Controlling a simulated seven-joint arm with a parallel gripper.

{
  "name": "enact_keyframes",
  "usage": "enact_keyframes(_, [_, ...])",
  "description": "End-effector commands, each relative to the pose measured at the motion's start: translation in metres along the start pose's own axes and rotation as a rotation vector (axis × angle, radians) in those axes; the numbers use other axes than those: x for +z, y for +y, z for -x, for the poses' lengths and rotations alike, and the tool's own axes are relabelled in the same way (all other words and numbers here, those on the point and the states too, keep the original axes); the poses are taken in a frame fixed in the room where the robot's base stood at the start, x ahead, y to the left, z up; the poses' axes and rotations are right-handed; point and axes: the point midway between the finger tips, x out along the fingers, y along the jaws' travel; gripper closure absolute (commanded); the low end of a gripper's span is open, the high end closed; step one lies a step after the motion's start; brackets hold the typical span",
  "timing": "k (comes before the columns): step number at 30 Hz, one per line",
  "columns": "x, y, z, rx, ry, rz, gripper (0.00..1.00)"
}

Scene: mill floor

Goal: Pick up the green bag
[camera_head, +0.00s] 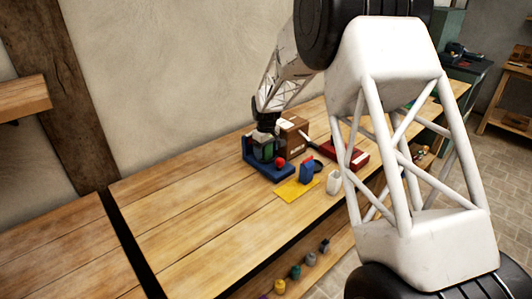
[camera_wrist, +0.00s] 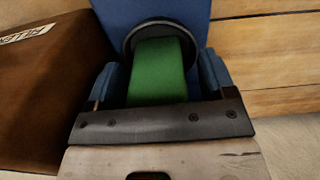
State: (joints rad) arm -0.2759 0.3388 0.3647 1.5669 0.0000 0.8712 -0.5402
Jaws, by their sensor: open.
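The green bag (camera_head: 267,153) stands at the blue holder (camera_head: 257,170) on the wooden workbench, and my gripper (camera_head: 266,140) is right over it, hiding part of it. In the wrist view the green bag (camera_wrist: 160,72) lies between the two blue-grey fingers of my gripper (camera_wrist: 160,80). The fingers are open, one on each side of it. I cannot tell whether they touch it. A dark round rim (camera_wrist: 133,38) shows around the bag's far end, with a blue surface (camera_wrist: 190,8) behind it.
A brown box (camera_head: 293,128) is close behind my gripper. A red ball (camera_head: 280,162), yellow mat (camera_head: 296,190), blue bag-like item (camera_head: 306,172) and white item (camera_head: 334,182) are to the right. A red tray (camera_head: 358,158) lies farther back. The bench's left half is clear.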

Motion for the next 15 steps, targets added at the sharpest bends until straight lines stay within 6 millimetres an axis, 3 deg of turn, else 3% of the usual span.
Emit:
enact_keyframes(2, [0.0000, 0.0000, 0.0001, 0.000, 0.000, 0.000, 0.28])
enact_keyframes(12, [0.0000, 0.0000, 0.0001, 0.000, 0.000, 0.000, 0.79])
enact_keyframes(15, [-0.0001, 0.0000, 0.0003, 0.000, 0.000, 0.000, 0.83])
